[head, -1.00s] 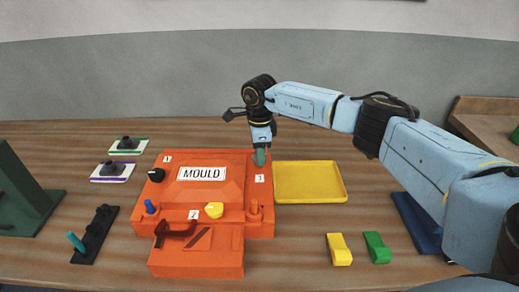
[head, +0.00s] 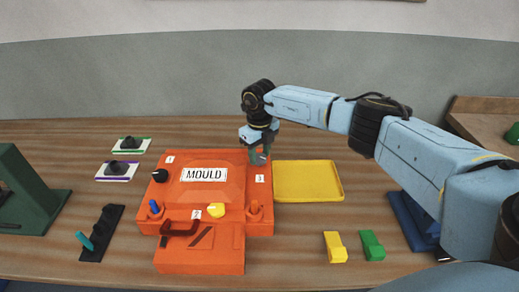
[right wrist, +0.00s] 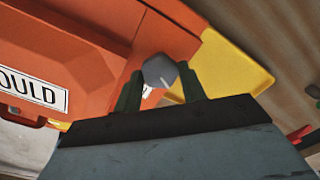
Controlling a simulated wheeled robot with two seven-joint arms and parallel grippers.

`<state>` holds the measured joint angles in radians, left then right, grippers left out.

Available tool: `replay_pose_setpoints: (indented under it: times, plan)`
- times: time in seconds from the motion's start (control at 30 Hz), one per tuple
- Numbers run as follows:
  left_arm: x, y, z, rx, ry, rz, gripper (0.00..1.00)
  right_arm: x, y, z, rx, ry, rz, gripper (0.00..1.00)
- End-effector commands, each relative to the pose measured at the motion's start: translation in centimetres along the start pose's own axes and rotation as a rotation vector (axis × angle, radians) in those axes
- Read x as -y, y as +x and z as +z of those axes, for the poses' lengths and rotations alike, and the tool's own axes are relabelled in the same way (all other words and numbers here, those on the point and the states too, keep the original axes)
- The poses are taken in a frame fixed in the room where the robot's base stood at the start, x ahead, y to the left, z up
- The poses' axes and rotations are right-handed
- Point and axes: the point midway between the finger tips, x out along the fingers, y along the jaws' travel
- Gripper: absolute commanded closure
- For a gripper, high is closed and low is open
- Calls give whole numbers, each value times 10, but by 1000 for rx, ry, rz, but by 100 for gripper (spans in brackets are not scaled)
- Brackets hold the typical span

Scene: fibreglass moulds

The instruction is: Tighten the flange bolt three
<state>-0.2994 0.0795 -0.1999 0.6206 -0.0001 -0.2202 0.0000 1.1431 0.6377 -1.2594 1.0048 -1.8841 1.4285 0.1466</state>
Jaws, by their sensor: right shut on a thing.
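The orange mould (head: 200,235) sits on the table with a white MOULD label and small number tags 1, 2 and 3. My right gripper (head: 259,158) points down at the mould's back right corner, just behind tag 3 (head: 260,179). It is shut on a grey bolt head, flange bolt three, which shows faceted between the green fingertips in the right wrist view (right wrist: 159,70). The bolt's shank is hidden. My left gripper is not in view.
A yellow tray (head: 308,182) lies close right of the mould. Yellow (head: 335,247) and green (head: 372,246) blocks lie in front of it. Black, blue and yellow knobs stand on the mould. A black rack (head: 101,234) and dark green stand (head: 25,195) are at left.

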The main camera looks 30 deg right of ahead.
Motion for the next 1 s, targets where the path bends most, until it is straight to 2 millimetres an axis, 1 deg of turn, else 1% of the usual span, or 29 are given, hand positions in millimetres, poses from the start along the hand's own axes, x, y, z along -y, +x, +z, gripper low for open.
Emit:
replay_pose_setpoints:
  times: [0.03,0.47,1.0]
  plan:
    - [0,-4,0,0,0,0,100,1,-3,0,1,44,-2,82]
    - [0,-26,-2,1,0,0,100,1,-3,0,0,453,0,82]
    - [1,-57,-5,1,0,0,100,1,-4,0,1,966,-1,82]
